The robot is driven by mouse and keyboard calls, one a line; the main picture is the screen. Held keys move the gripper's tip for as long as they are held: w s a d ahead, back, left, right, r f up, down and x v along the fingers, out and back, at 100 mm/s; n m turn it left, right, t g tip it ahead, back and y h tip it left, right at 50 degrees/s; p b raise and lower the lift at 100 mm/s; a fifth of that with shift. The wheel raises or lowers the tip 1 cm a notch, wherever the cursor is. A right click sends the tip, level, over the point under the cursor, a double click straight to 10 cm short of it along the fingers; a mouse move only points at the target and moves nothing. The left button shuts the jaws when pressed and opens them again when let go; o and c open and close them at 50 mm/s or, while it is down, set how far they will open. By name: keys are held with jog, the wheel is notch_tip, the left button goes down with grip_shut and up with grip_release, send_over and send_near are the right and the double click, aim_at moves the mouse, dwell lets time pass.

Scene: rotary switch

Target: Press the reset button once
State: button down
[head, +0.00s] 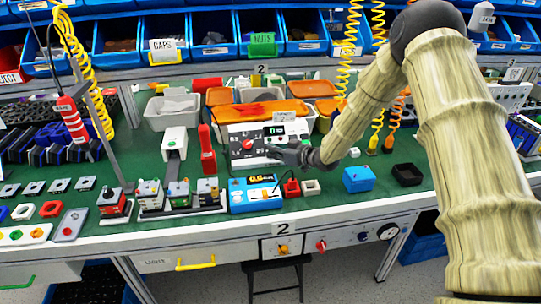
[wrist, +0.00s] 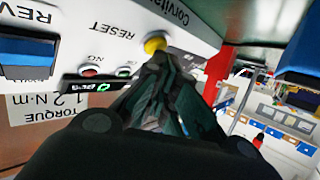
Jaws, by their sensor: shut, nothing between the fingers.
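The reset button is a yellow knob (wrist: 154,44) beside the word RESET on a white panel (wrist: 110,40), seen upside down in the wrist view. My gripper (wrist: 160,62) is shut and empty, its dark fingertips right at the button's lower edge. I cannot tell whether they touch it. The button is not distinct in the head view.
The panel also carries a blue rocker switch (wrist: 27,52), a red NG lamp (wrist: 91,72) and a small green display (wrist: 103,87). A blue and white box (head: 255,195) sits below the control box. Orange-lidded bins (head: 262,111) stand behind it.

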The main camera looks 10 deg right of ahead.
jog(key=shift+s+r+p, duration=0.3)
jog(key=shift+s+r, duration=0.15)
jog(key=shift+r, duration=0.1)
jog(key=s+r+p, duration=0.2)
jog(key=s+r, duration=0.1)
jog(key=shift+s+r+p, duration=0.2)
jog(key=shift+s+p, duration=0.05)
jog(key=shift+p, duration=0.1)
dwell(0.4)
dwell(0.5)
